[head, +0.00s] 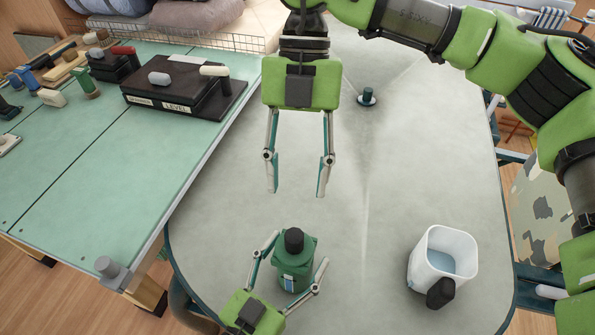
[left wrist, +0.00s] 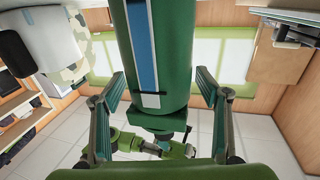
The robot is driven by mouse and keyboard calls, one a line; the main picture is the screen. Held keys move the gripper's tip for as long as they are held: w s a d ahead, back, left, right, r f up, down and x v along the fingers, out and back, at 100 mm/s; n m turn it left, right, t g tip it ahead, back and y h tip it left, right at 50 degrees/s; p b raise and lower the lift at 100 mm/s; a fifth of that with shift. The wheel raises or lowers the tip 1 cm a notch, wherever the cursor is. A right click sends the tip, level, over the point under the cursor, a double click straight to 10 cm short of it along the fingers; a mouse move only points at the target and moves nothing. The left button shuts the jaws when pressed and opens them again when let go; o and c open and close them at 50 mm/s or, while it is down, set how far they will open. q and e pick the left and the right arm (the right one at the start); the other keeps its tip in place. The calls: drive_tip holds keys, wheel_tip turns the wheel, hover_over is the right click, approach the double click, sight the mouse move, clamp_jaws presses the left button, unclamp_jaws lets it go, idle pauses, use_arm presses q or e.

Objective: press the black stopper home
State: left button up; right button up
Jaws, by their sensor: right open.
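The black stopper (head: 293,240) sits on top of the green bottle (head: 297,252), which stands upright near the front edge of the grey table. How deep the stopper sits cannot be made out. My left gripper (head: 302,249) is low in front, with one finger on each side of the bottle. In the left wrist view the bottle (left wrist: 175,60) fills the middle, upside down, between the fingers. Whether they press on it is unclear. My right gripper (head: 296,192) is open and empty, pointing down, with its fingertips apart above and behind the stopper.
A white container (head: 425,255) with a black part at its front stands to the right. A small dark piece on a round base (head: 367,98) stands farther back. A green-topped bench (head: 110,160) with a black block and tools is at left. The middle of the grey table is clear.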

use_arm(q)
drive_tip(key=v, duration=1.2)
idle(0.5)
